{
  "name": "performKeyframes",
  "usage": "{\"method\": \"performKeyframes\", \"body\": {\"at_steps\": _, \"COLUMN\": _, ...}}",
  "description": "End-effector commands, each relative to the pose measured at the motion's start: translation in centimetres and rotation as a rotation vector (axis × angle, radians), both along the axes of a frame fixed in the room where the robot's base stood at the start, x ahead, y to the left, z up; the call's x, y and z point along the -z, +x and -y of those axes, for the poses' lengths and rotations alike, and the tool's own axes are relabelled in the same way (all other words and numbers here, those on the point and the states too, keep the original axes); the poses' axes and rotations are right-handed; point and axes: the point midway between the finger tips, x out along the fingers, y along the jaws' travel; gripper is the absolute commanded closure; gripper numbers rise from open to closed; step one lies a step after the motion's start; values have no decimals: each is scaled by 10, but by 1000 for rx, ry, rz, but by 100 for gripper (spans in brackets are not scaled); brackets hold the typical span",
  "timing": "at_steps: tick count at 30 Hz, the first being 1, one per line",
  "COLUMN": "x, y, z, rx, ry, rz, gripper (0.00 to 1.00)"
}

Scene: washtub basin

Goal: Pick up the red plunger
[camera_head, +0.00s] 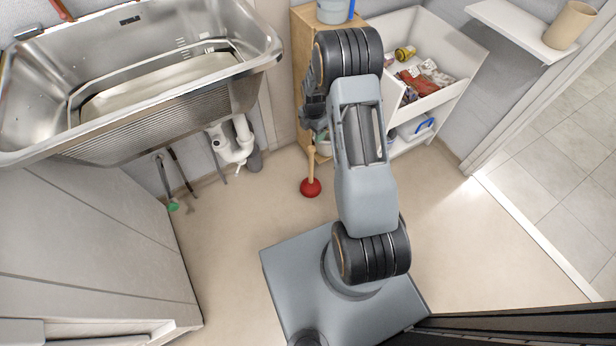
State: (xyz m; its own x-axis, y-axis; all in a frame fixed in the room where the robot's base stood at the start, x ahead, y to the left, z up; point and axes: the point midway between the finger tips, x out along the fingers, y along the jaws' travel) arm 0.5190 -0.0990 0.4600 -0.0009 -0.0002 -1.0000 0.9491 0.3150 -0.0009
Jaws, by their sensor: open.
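The red plunger (311,187) stands upright on the beige floor, its red cup down and its light wooden handle pointing up. It is beside the lower front of the wooden cabinet. My gripper (313,122) shows as a dark shape left of my raised arm, above the top of the plunger's handle in the picture. It is open and apart from the plunger's red cup. The fingertips are small and dark, and my arm hides part of that area. I cannot tell how far the fingers are from the handle.
A steel washtub basin (150,75) is at upper left, with white drain pipes (232,142) below. Tools with a green end (173,206) lean under it. A wooden cabinet (301,60) and a white shelf unit (450,100) stand behind. Floor around the plunger is clear.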

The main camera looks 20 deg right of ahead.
Motion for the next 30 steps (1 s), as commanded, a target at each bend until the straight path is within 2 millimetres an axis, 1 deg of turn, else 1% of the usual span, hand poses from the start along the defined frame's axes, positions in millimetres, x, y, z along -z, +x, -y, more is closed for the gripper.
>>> {"method": "performKeyframes", "body": {"at_steps": 9, "x": 55, "y": -2, "z": 7, "rx": 12, "ry": 0, "rz": -2, "gripper": 37}}
{"method": "performKeyframes", "body": {"at_steps": 12, "x": 69, "y": -2, "z": 8, "rx": 14, "ry": 1, "rz": -3, "gripper": 37}}
{"method": "performKeyframes", "body": {"at_steps": 16, "x": 81, "y": -2, "z": 8, "rx": 14, "ry": 0, "rz": -1, "gripper": 37}}
{"method": "performKeyframes", "body": {"at_steps": 24, "x": 91, "y": -2, "z": 6, "rx": 11, "ry": 0, "rz": -1, "gripper": 37}}
{"method": "performKeyframes", "body": {"at_steps": 26, "x": 97, "y": -2, "z": 5, "rx": 11, "ry": 1, "rz": -1, "gripper": 37}}
{"method": "performKeyframes", "body": {"at_steps": 30, "x": 116, "y": -2, "z": 3, "rx": 10, "ry": 0, "rz": -2, "gripper": 37}}
